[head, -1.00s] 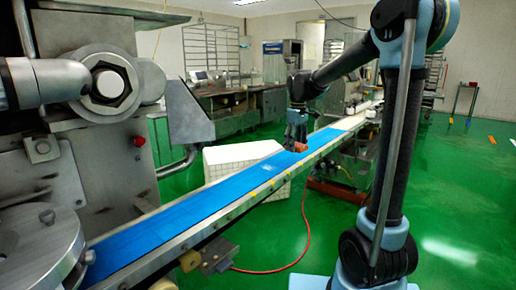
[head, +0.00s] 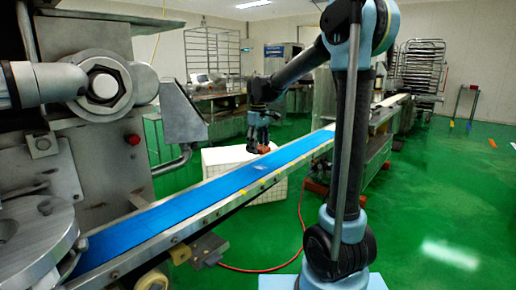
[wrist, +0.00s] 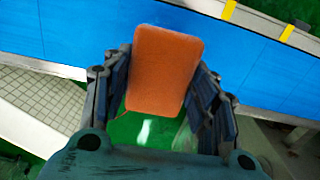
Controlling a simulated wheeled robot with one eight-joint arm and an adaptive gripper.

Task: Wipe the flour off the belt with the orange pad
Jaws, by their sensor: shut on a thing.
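The orange pad (head: 264,149) is held below my gripper (head: 260,138), at the far edge of the blue belt (head: 200,200) in the head view. In the wrist view the pad (wrist: 165,70) sits between the two fingers of my gripper (wrist: 160,85), which is shut on it. The pad overlaps the blue belt (wrist: 80,30) there; whether it touches it I cannot tell. A pale flour patch (head: 262,168) lies on the belt just nearer than the pad in the head view. No flour shows in the wrist view.
A white tiled block (head: 225,160) stands behind the belt. Yellow marks (head: 236,194) line the belt's metal near side rail. Large steel machinery (head: 90,150) fills the left. A red hose (head: 300,220) runs on the green floor. The belt is otherwise clear.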

